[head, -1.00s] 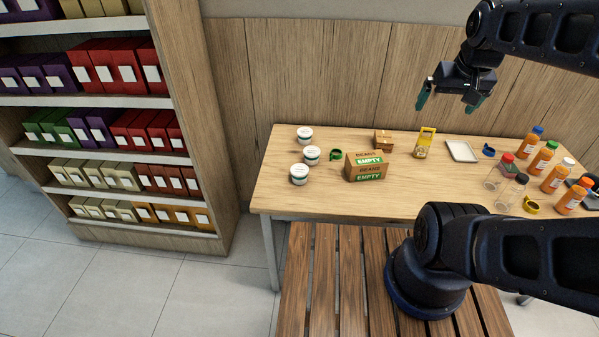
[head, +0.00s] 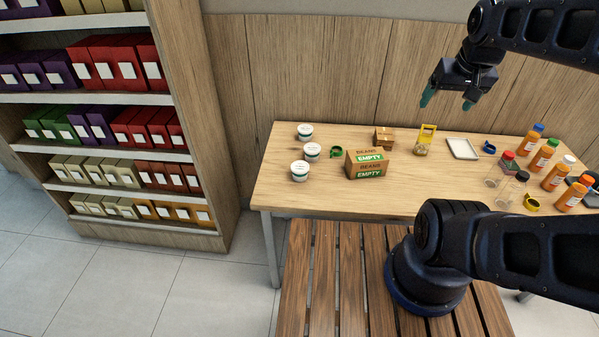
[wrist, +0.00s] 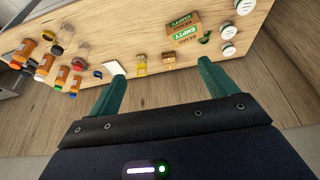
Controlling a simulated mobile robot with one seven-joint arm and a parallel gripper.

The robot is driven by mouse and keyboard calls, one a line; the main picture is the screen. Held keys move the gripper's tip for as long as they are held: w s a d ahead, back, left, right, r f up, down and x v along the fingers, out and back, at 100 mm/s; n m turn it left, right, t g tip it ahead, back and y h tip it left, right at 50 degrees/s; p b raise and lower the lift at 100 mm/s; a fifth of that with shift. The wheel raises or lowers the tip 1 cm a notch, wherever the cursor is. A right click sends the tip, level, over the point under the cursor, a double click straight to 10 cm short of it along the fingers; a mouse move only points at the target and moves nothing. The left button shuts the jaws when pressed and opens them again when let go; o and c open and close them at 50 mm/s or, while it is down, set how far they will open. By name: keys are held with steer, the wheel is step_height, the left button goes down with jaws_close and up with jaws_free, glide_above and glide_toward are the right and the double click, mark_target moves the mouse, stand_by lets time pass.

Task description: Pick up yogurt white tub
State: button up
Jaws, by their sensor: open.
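Three white yogurt tubs stand upright at the left end of the wooden table: one at the back (head: 305,131), one in the middle (head: 312,152) and one nearer the front (head: 299,171). In the wrist view they show at the upper right: (wrist: 245,6) is one tub, with another (wrist: 229,31) and a third (wrist: 228,50) below it. My gripper (head: 447,101) is open and empty, with its green fingers above the back right half of the table. It is well apart from the tubs, to their right. In the wrist view its fingers (wrist: 158,88) are spread wide.
A yellow-topped container (head: 425,140), white tray (head: 463,149) and several orange bottles (head: 544,154) stand farther right. A stocked shelf (head: 190,120) is left.

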steer(key=shift+w, duration=0.1)
steer(key=w+a+f+m+g, duration=0.1)
steer(key=w+a+f+m, duration=0.25)
steer(key=w+a, duration=0.45)
steer(key=m+g, duration=0.4)
steer(key=m, duration=0.9)
glide_above(301, 166)
steer(key=f, duration=2.9)
steer(key=shift+w+f, duration=0.2)
steer(key=shift+w, duration=0.05)
steer(key=shift+a+f, duration=0.1)
steer(key=shift+f, duration=0.55)
steer(key=shift+s+f, duration=0.15)
steer(key=shift+f, duration=2.35)
steer(key=shift+s+f, duration=0.1)
steer(key=shift+f, duration=2.4)
steer(key=shift+c, duration=0.3)
